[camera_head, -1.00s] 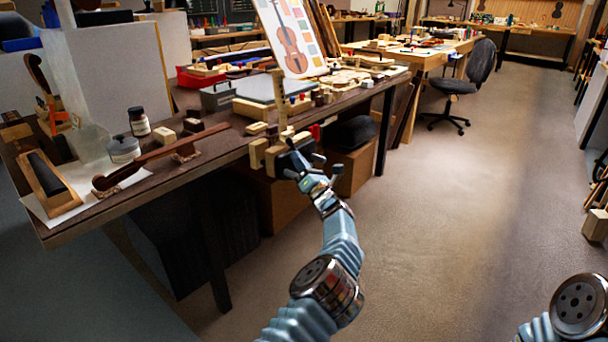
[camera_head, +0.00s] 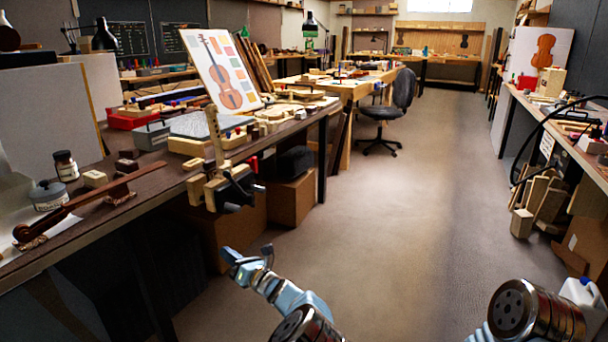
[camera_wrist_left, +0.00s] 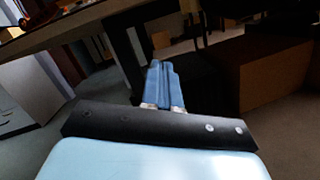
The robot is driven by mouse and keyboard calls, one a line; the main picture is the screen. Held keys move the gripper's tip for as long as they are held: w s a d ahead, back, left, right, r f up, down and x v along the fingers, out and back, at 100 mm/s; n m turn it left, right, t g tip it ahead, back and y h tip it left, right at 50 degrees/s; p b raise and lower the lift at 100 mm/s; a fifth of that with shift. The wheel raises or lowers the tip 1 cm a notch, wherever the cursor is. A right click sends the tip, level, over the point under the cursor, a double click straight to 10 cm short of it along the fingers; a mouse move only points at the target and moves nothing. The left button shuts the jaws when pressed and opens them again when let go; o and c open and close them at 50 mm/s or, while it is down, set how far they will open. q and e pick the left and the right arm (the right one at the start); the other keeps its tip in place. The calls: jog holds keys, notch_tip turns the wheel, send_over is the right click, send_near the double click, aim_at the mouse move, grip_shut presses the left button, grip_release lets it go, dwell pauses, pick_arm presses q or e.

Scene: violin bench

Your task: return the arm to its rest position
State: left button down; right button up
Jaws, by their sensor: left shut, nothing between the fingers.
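My left gripper (camera_head: 250,262) is in the lower middle of the head view, below and in front of the edge of the left bench (camera_head: 150,178). It is apart from the bench, over the open floor. In the left wrist view its blue fingers (camera_wrist_left: 163,84) are closed together with nothing between them. My right arm shows at the lower right of the head view, but its gripper is out of the picture.
A wooden clamp or vise (camera_head: 222,186) sticks out from the bench edge above my left gripper. A cardboard box (camera_head: 292,200) stands under the bench. A chair (camera_head: 388,112) stands farther back. The aisle floor (camera_head: 400,220) is clear.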

pick_arm(q)
jog(key=s+a+f+n+g+h, duration=0.2)
jog(key=s+a+f+g, duration=0.1)
jog(key=f, duration=0.4)
jog(key=s+a+f+n+g+h, duration=0.1)
jog(key=s+a+f+n+g, duration=0.1)
jog(key=s+a+f, duration=0.3)
jog(key=s+d+f+n+g+h, duration=0.2)
jog(key=s+f+n+g+h, duration=0.4)
jog(key=s+f, duration=0.9)
jog(key=s+d+f+n+g+h, duration=0.1)
jog(key=s+d+f+n+h, duration=0.35)
jog(key=s+d, duration=0.2)
jog(key=s+d+f+n+g+h, duration=0.1)
jog(key=s+d+f+n+h, duration=0.25)
jog(key=s+d+n, duration=0.3)
jog(key=s+d+r+n+t+h, duration=0.3)
jog(key=d+r+n, duration=0.3)
jog(key=d+n, duration=0.3)
jog(key=shift+n+h, duration=0.6)
jog(key=shift+h, duration=0.1)
